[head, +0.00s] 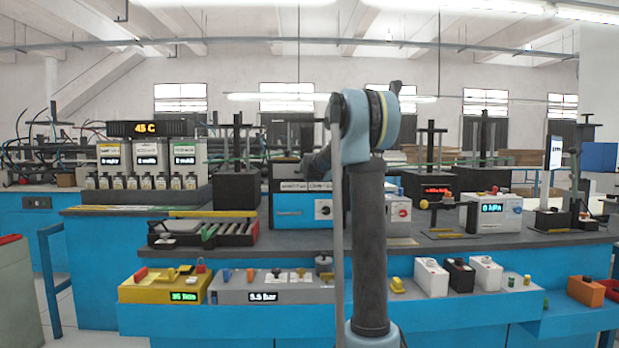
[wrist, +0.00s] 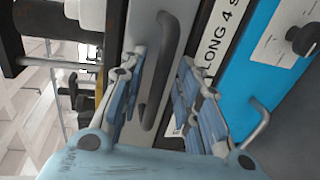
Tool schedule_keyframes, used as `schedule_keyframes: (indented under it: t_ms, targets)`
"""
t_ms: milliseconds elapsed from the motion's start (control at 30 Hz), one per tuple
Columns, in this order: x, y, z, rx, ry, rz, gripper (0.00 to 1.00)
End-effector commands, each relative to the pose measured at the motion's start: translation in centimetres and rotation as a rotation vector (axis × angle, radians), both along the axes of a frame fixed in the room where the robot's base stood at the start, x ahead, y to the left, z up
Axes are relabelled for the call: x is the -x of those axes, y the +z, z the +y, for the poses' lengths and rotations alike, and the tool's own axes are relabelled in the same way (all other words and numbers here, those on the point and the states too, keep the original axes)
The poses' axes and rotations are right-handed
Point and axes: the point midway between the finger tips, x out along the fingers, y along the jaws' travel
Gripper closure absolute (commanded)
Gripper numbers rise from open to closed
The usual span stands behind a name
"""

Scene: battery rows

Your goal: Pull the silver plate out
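In the wrist view a silver-grey plate (wrist: 146,28) runs slantwise through the upper middle. A dark curved bar handle (wrist: 168,62) stands out from it. My gripper (wrist: 160,66) is open, with one blue-grey finger on each side of the handle. A gap shows between the handle and the fingers, so nothing is gripped. In the head view my arm stands upright in the middle and hides my gripper and the plate; a blue-fronted device (head: 294,211) shows just left of it.
In the wrist view a blue panel (wrist: 240,62) with a black knob (wrist: 302,38) and a metal hook (wrist: 258,122) lies right of the fingers. In the head view the dark worktop (head: 440,241) carries several instruments. A blue ledge (head: 230,319) holds boxes below.

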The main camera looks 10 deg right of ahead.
Motion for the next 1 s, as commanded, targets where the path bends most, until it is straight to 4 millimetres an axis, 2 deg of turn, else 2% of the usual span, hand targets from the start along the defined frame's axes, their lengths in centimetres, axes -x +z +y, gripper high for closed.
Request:
schedule_keyframes:
  t_ms: [300, 333, 467, 767, 867, 1000]
  targets:
    - [-0.2, 0.0, 0.0, 0.000, 0.000, 0.000, 0.70]
    - [-0.2, 0.0, 0.0, 0.000, 0.000, 0.000, 0.72]
    - [-0.2, 0.0, 0.0, 0.000, 0.000, 0.000, 1.00]
    - [0.0, -0.1, 0.0, 0.000, 0.000, 0.001, 1.00]
    - [0.6, -0.1, 0.1, 0.000, 0.000, 0.001, 1.00]
    - [2.3, -0.1, 0.2, 0.000, 0.000, 0.001, 1.00]
